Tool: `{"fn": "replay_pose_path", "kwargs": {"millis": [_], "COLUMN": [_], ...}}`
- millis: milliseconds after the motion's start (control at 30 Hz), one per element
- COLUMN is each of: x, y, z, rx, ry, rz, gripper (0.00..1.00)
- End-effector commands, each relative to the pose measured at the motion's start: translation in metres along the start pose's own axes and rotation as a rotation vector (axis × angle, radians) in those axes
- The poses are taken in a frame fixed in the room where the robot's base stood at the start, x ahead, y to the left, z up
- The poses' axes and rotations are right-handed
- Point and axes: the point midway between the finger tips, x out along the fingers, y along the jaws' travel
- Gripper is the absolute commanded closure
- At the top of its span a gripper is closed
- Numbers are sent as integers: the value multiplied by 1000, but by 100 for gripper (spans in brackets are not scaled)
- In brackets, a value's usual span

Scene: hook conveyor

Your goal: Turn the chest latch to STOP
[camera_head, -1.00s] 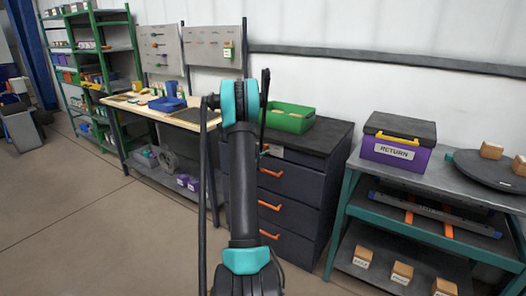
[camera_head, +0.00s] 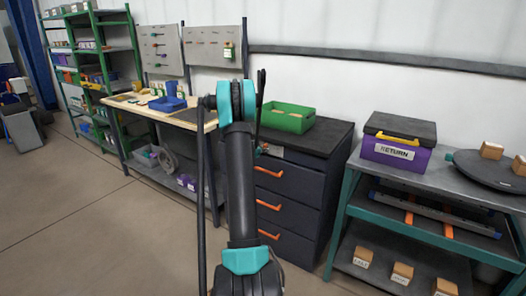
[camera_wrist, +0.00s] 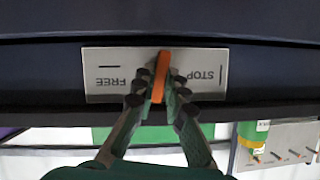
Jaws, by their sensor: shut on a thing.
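The chest (camera_head: 325,150) is a dark drawer cabinet with orange handles, right of my arm in the head view. In the wrist view its latch (camera_wrist: 160,72) is an orange bar over a pale plate (camera_wrist: 100,90). The plate is marked FREE at left and STOP at right, both upside down. The latch stands between the two words, slightly tilted, apart from both line marks. My gripper (camera_wrist: 158,88) is shut on the latch, one finger on each side.
A green bin (camera_head: 288,118) sits on the chest. At right, a metal table (camera_head: 440,185) bears a purple RETURN box (camera_head: 395,152) and a dark round plate (camera_head: 480,172). A workbench (camera_head: 145,104) and green shelves (camera_head: 120,62) stand at left.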

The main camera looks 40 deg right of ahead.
Motion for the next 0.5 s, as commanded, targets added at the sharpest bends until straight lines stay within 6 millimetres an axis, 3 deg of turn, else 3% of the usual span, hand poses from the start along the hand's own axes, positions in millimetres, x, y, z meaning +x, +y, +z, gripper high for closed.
{"fn": "replay_pose_path", "kwargs": {"millis": [500], "x": [0], "y": [-2], "z": [1], "rx": [-193], "ry": [-1], "rz": [80], "gripper": [100]}}
